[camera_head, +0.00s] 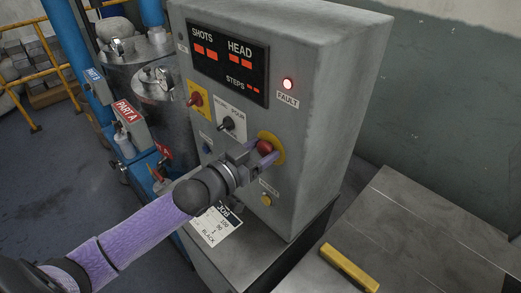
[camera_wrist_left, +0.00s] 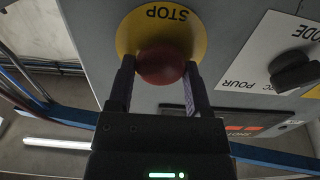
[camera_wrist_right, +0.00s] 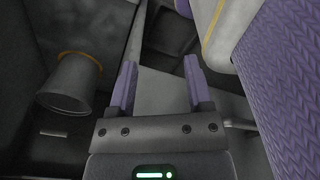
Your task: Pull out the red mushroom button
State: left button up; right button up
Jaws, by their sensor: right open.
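The red mushroom button (camera_head: 265,147) sits on a yellow round plate (camera_head: 277,143) on the front of the grey control cabinet. The left wrist view shows the button (camera_wrist_left: 160,66) and the word STOP on its plate (camera_wrist_left: 160,22). My left gripper (camera_head: 264,154) is at the button, with one finger on each side of it (camera_wrist_left: 160,80). The fingers lie very close to its sides; I cannot tell whether they press on it. My right gripper (camera_wrist_right: 160,85) is open and empty, away from the button, and does not show in the head view.
The cabinet has a lit red FAULT lamp (camera_head: 288,84), a black mode knob (camera_head: 226,123), a red switch (camera_head: 195,99) and a yellow button (camera_head: 266,200). Metal tanks (camera_head: 158,85) stand at left. A metal table (camera_head: 425,235) with a yellow bar (camera_head: 348,268) is at right.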

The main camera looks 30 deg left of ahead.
pick_arm(q)
grip_shut()
jog(key=shift+s+a+r+p, duration=0.2)
jog(key=shift+s+p, duration=0.25)
jog(key=shift+p, duration=0.4)
jog(key=shift+f, duration=0.25)
jog(key=o, duration=0.6)
grip_release()
jog(key=shift+s, duration=0.15)
jog(key=shift+c, duration=0.2)
jog(key=v, duration=1)
